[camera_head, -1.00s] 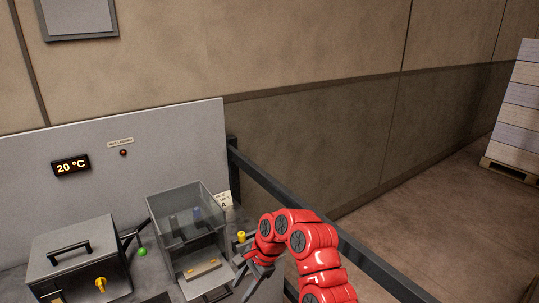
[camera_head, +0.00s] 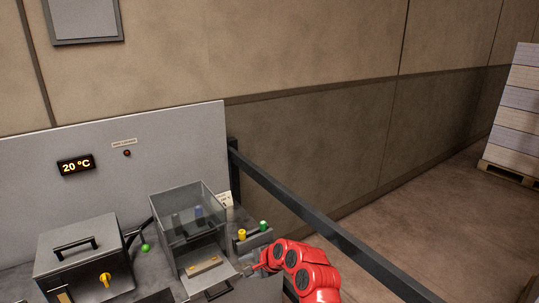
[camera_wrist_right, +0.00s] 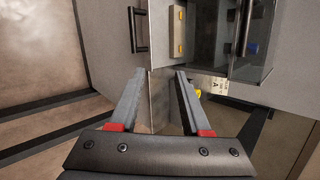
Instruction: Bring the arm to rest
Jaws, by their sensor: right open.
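My right arm (camera_head: 305,268) is red and comes in from the bottom of the head view, lower right of the clear-walled grey box. My right gripper (camera_head: 251,269) is small and partly hidden there, beside the box's front edge. In the right wrist view the gripper (camera_wrist_right: 161,76) has its two grey fingers apart, with nothing between them. My left gripper is out of view.
The clear-walled box (camera_head: 188,212) stands on the bench next to a grey lidded box (camera_head: 82,262). Yellow (camera_head: 241,234) and green (camera_head: 264,226) knobs stand near my right arm. A dark rail (camera_head: 320,231) runs along the right. A stacked pallet (camera_head: 514,115) stands far right.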

